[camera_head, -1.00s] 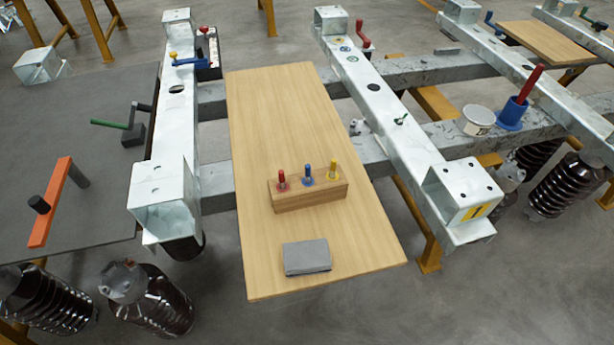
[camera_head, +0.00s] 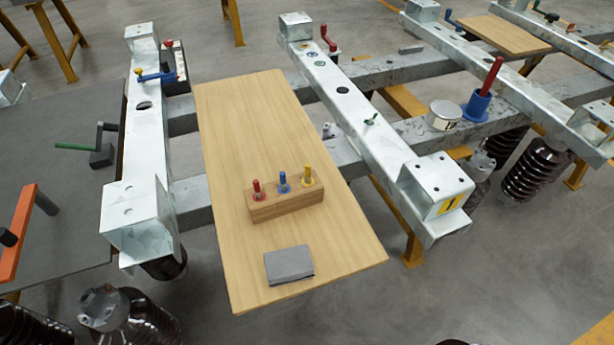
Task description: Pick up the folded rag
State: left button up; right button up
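The folded rag (camera_head: 289,265) is a flat grey rectangle. It lies on the near end of the light wooden board (camera_head: 235,130), in front of a wooden block (camera_head: 288,204). Nothing touches or covers the rag. Neither of my grippers shows in the head view.
The block holds red, blue and yellow pegs. Galvanised steel beams (camera_head: 375,125) flank the board. A blue cup (camera_head: 478,106) with a red handle and a white tub (camera_head: 443,115) stand at right. A grey table (camera_head: 70,220) with an orange bar is at left. Dark ribbed insulators stand below.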

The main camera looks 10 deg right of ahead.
aim_at(293, 264)
jog(key=z, duration=1.65)
jog(key=k, duration=1.45)
jog(key=u, duration=0.5)
